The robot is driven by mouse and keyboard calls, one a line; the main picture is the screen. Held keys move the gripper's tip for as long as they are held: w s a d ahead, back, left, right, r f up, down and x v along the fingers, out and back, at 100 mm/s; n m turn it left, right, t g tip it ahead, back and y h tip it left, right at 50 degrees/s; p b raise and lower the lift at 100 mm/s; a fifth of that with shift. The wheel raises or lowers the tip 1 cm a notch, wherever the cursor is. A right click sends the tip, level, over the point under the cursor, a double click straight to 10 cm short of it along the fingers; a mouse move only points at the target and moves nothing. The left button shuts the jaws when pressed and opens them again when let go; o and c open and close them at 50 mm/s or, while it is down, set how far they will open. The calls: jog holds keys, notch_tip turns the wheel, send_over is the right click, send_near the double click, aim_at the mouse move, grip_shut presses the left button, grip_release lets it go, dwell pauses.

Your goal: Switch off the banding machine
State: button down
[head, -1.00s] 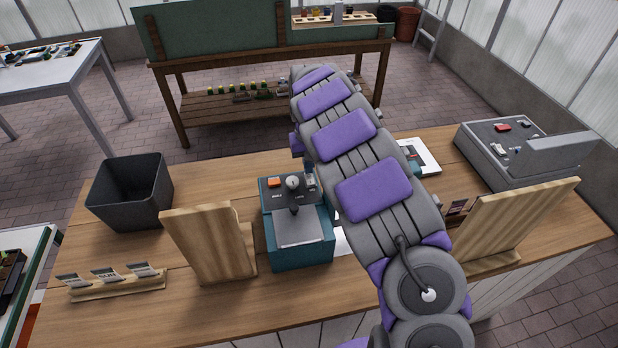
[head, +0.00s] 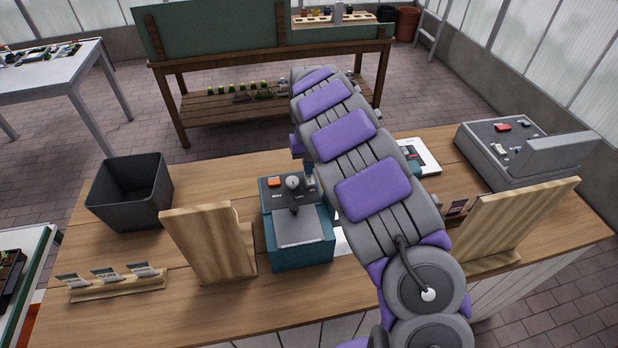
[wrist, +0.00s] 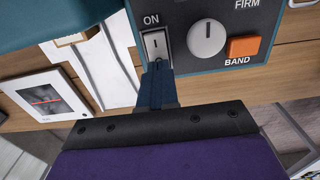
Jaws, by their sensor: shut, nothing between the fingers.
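The banding machine (head: 298,238) is a teal box with a dark top panel, standing on the wooden counter. In the wrist view its dark panel (wrist: 185,50) carries a white rocker switch (wrist: 155,45) marked ON, a round white knob (wrist: 207,38) and an orange BAND button (wrist: 243,46). My gripper (wrist: 157,68) is shut and empty, with its tip at the lower edge of the switch. I cannot tell whether it touches the switch. The lower part of the switch is hidden by the tip.
The wooden counter (head: 120,300) also holds a black bin (head: 130,190), a wooden board (head: 205,245) left of the machine and another wooden board (head: 515,225) at right. A grey machine (head: 520,150) stands at the back right. White papers lie beside the machine.

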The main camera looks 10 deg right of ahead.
jog(key=shift+f, duration=0.7)
dwell(0.3)
jog(key=shift+r+p, duration=1.25)
jog(key=shift+r, duration=2.25)
